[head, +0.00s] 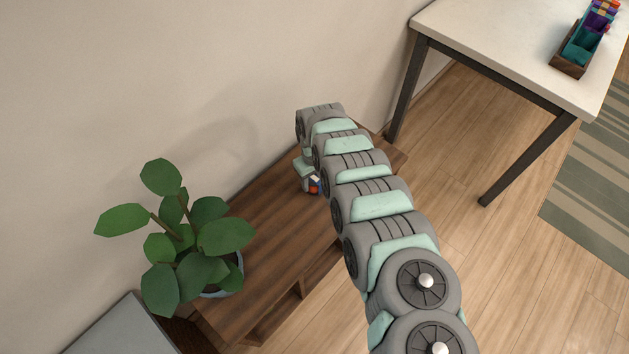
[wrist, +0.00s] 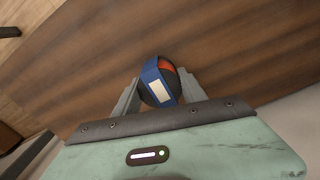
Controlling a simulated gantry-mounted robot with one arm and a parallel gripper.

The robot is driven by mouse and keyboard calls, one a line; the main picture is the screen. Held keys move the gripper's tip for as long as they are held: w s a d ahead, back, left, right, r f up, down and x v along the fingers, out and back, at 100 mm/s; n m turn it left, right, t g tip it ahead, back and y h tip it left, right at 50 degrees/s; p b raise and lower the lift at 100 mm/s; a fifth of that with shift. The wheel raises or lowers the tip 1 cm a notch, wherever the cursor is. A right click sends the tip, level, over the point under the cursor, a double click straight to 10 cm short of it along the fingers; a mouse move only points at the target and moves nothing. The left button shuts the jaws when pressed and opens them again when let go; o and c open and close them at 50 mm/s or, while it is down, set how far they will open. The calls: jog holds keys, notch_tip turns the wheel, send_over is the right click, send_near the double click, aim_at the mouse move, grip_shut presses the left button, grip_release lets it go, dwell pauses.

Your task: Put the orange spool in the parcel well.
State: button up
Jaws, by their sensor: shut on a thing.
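My gripper (wrist: 158,90) is shut on the orange spool (wrist: 169,69), a small round dark thing with an orange-red patch and a blue band bearing a white label. The spool sits between the two grey fingers, over the brown wooden surface; I cannot tell whether it touches it. In the head view the spool (head: 315,187) shows small beside my wrist, partly hidden by my arm. I cannot make out a parcel well for certain. A wooden tray (head: 569,64) with teal, purple and orange parts lies on the white table at the top right.
The brown wooden bench (head: 265,215) runs along the wall beneath my gripper. A leafy potted plant (head: 190,240) stands on its near end. The white table (head: 500,40) has dark legs and much bare top.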

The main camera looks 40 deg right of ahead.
aim_at(315, 177)
jog(key=shift+d, duration=0.1)
jog(key=shift+f, duration=0.1)
jog(key=o, duration=1.5)
notch_tip(315, 177, up, 11)
jog(key=p, duration=0.3)
jog(key=shift+p, duration=0.35)
jog(key=shift+o, duration=0.6)
jog(key=shift+r, duration=0.6)
